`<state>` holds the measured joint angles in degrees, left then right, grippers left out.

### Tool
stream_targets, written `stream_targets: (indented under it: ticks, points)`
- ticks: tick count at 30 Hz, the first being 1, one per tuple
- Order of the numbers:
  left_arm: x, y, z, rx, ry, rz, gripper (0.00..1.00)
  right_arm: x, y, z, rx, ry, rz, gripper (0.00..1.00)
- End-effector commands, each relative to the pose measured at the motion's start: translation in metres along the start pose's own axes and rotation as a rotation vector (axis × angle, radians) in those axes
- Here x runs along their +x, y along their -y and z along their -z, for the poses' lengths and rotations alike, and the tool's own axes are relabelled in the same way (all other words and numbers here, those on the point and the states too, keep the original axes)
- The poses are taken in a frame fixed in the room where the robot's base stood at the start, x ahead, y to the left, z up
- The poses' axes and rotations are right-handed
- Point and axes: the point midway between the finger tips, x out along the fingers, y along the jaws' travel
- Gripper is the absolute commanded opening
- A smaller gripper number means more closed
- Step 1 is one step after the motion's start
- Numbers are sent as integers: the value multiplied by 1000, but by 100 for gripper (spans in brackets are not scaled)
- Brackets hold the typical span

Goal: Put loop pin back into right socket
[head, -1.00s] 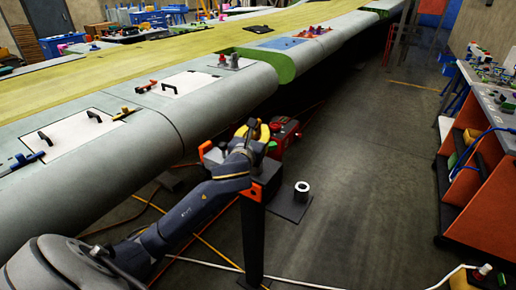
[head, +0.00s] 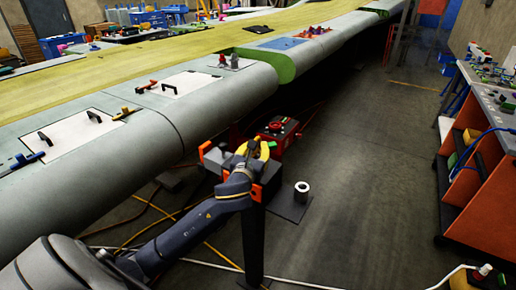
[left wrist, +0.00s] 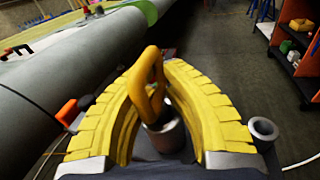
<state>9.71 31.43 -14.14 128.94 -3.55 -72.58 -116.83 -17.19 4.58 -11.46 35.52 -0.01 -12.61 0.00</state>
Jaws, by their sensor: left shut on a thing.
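In the left wrist view the loop pin (left wrist: 150,82) has an orange-yellow loop, held between the tips of the curved yellow fingers of my left gripper (left wrist: 155,65). A grey cylinder (left wrist: 168,138) shows directly below the loop; I cannot tell whether it is the pin's body or a socket. In the head view my left gripper (head: 255,148) is over the dark stand (head: 254,235) with orange end blocks. The fingers and wrist hide most of the stand's top there. A ring-topped cylinder (left wrist: 264,129) shows right of the fingers in the left wrist view. My right gripper is out of view.
The ring-topped cylinder in the head view (head: 302,188) stands on a dark floor plate (head: 288,208). A red box (head: 280,132) lies behind the gripper. The long grey wing (head: 190,115) runs along the left. Orange shelving (head: 480,190) is at the right, with open floor between.

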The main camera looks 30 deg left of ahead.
Motion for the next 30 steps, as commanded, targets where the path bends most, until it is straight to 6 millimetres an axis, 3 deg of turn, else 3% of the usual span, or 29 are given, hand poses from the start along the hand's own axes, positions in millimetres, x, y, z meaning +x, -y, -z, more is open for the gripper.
stream_targets:
  ticks: [10,11,16,27,30]
  points:
    - [0,0,7,1,-1,0,0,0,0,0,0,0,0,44]
    - [0,0,7,1,0,0,12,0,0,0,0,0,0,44]
    - [0,0,7,0,-1,0,30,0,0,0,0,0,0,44]
    - [0,0,-2,-2,2,0,30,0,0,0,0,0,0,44]
    - [-11,6,0,0,0,9,30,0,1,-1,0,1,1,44]
